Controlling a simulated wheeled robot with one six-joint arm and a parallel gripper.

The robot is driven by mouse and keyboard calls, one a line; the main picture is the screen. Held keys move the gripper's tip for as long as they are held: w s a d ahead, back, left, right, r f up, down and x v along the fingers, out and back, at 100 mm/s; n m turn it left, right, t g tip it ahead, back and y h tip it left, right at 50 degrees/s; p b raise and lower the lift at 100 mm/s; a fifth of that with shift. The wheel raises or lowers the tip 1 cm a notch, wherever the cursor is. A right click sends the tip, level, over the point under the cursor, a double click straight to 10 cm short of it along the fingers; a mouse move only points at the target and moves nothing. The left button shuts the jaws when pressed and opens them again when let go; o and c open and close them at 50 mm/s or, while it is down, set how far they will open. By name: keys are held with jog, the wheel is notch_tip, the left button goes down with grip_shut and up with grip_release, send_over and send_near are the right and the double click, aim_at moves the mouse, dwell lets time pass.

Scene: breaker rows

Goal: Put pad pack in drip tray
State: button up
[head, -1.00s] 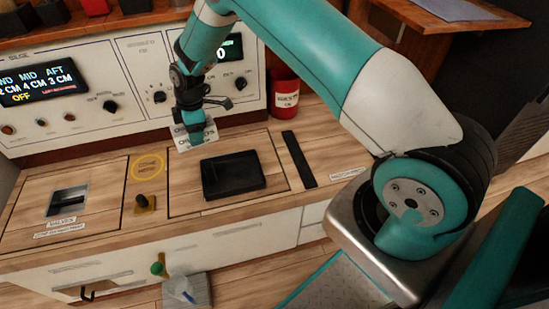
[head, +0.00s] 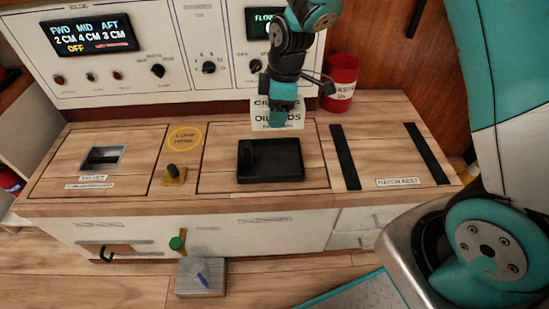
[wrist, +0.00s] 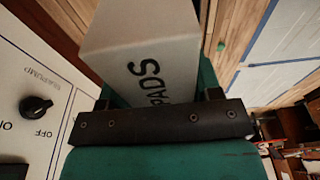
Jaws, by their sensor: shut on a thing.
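The pad pack (head: 262,118) is a white box with dark lettering, held upright in my gripper (head: 285,112). In the head view it shows just behind the drip tray (head: 271,175), a shallow black tray on the counter; its exact height above the counter is hard to tell. My gripper is shut on the pack, its teal parts covering some of the pack's face. In the wrist view the pad pack (wrist: 145,45) fills the space between the fingers (wrist: 160,120), with "PADS" readable.
A red canister (head: 340,83) stands right of the pack. The control panel (head: 185,45) rises behind the counter. A small black lever (head: 173,171) stands left of the tray, and two black strips (head: 344,157) lie to its right. The counter around the tray is mostly clear.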

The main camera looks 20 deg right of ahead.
aim_at(274, 162)
notch_tip(274, 162, down, 15)
jog(key=b, duration=0.4)
jog(key=shift+r, duration=0.2)
jog(key=shift+f, duration=0.1)
jog(key=o, duration=1)
jog(key=r+p, duration=0.1)
jog(key=r, duration=0.3)
jog(key=d+r+p, duration=0.1)
jog(key=r+p, duration=0.1)
jog(key=r, duration=0.2)
jog(key=r+p, duration=0.1)
jog(key=r, duration=0.3)
jog(key=shift+s+d, duration=0.2)
jog(key=shift+d, duration=0.15)
jog(key=s+a+r+m+y, duration=0.1)
jog(key=s+a+r+m, duration=0.2)
jog(key=s+r, duration=0.6)
jog(key=s+a+r+m+y, duration=0.1)
jog(key=s+a+r+m, duration=0.2)
jog(key=s+r, duration=0.6)
jog(key=s+m, duration=0.1)
jog(key=s, duration=0.5)
jog(key=shift+s+a+r+g, duration=0.15)
jog(key=shift+r+g, duration=0.15)
jog(key=shift+r, duration=0.05)
